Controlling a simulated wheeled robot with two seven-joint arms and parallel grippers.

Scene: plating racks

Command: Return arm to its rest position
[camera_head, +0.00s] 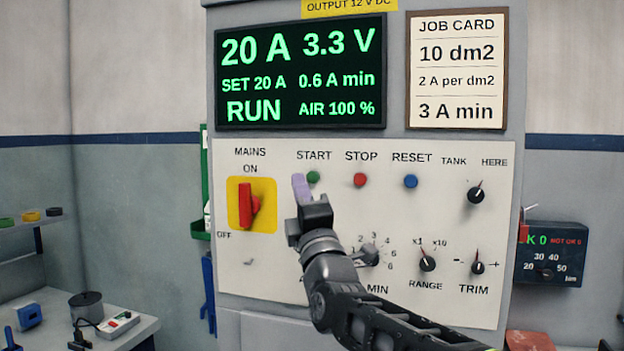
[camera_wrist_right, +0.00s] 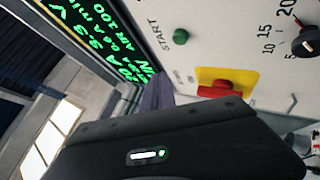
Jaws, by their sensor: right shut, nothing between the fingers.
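My right gripper (camera_head: 302,190) is shut and empty. In the head view its purple fingertips are in front of the panel, just left of the green START button (camera_head: 313,177). In the right wrist view the purple fingers (camera_wrist_right: 155,95) show partly behind the dark gripper body, with the green button (camera_wrist_right: 181,37) above them. I cannot tell whether the fingertips touch the panel. My right arm reaches up from the lower right and covers part of the lower dials. My left gripper is in neither view.
The control panel (camera_head: 440,215) carries a red mains switch (camera_head: 246,204), a red STOP button (camera_head: 360,180), a blue RESET button (camera_head: 410,181) and several knobs. The screen (camera_head: 300,72) reads RUN, 20 A, 3.3 V. A side bench (camera_head: 130,325) stands at lower left.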

